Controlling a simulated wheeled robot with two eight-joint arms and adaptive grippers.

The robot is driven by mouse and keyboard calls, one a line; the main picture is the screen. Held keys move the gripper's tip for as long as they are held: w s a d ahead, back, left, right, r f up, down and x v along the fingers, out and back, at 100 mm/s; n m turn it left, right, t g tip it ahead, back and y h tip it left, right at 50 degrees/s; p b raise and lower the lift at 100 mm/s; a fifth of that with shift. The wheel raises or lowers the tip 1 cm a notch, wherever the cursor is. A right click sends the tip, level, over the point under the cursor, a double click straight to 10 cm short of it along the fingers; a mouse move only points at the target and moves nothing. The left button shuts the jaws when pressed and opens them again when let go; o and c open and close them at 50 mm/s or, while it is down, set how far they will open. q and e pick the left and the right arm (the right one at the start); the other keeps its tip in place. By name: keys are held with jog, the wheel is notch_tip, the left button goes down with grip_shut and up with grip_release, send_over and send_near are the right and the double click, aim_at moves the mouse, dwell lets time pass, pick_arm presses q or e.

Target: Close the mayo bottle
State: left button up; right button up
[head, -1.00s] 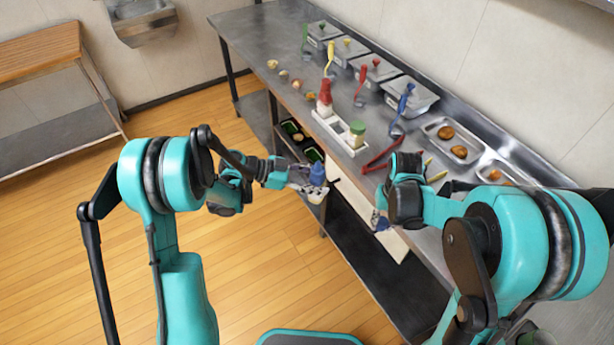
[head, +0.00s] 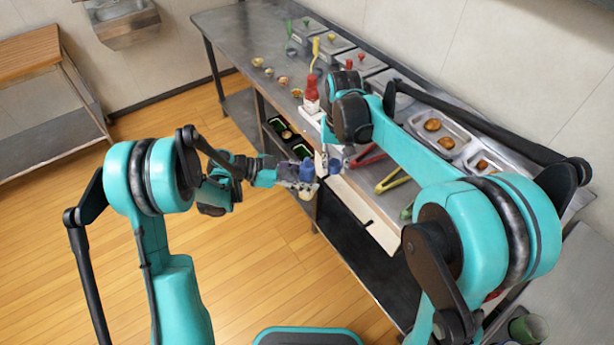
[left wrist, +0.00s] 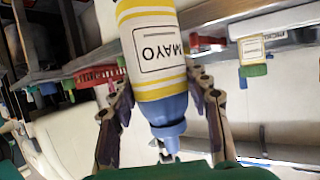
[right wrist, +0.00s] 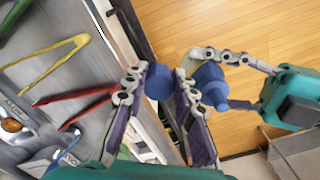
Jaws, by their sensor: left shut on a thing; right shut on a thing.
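The yellow-and-white mayo bottle (left wrist: 155,50), with MAYO on its label and a blue top (left wrist: 167,115), is between the fingers of my left gripper (left wrist: 165,110), which is shut on it. In the head view its blue top (head: 306,170) shows in front of the counter. My right gripper (right wrist: 162,85) is shut on a small blue cap (right wrist: 158,82). In the right wrist view the bottle's blue top (right wrist: 209,85) is just right of my right fingers, apart from the held cap. Most of the bottle's body is hidden there.
The steel counter (head: 232,35) carries a red-topped bottle (head: 311,90) in a white holder, lidded containers and food trays (head: 440,125). Red tongs (right wrist: 75,95) and yellow tongs (right wrist: 45,65) lie on it. The floor in front (head: 255,250) is clear.

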aim_at(307, 161)
jog(key=a+r, duration=0.2)
jog(key=r, duration=0.1)
jog(key=a+r, duration=0.5)
jog(key=r, duration=0.1)
jog(key=shift+w+a, duration=0.15)
jog(key=shift+a, duration=0.05)
jog(key=shift+f, duration=2.05)
jog(key=shift+f, duration=0.85)
jog(key=shift+f, duration=0.6)
